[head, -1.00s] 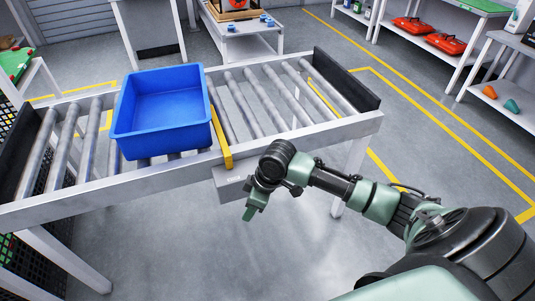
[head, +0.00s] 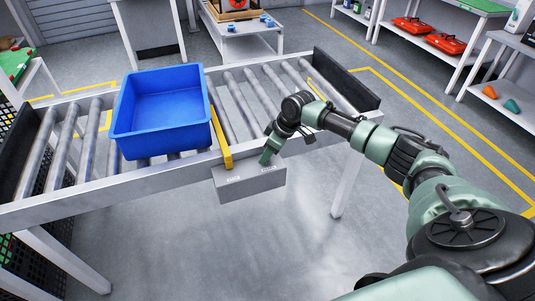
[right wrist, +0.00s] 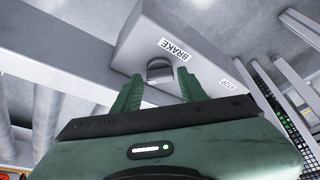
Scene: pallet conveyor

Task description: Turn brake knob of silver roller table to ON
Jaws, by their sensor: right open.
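The silver roller table (head: 60,211) spans the left and middle of the head view. A grey control box (head: 250,188) hangs on its front side rail. In the right wrist view the box (right wrist: 205,30) carries a BRAKE label and a second label that seems to read STOP. A dark round brake knob (right wrist: 159,70) sits below the BRAKE label. My right gripper (right wrist: 158,85) is open, its green fingers on either side of the knob; contact cannot be told. In the head view the right gripper (head: 266,158) is at the box and hides the knob. My left gripper is not in view.
A blue bin (head: 164,141) stands on the rollers left of a yellow bar (head: 220,138). A white table (head: 245,42) stands behind, and shelves with red cases (head: 447,43) are at the right. The floor before the table is clear.

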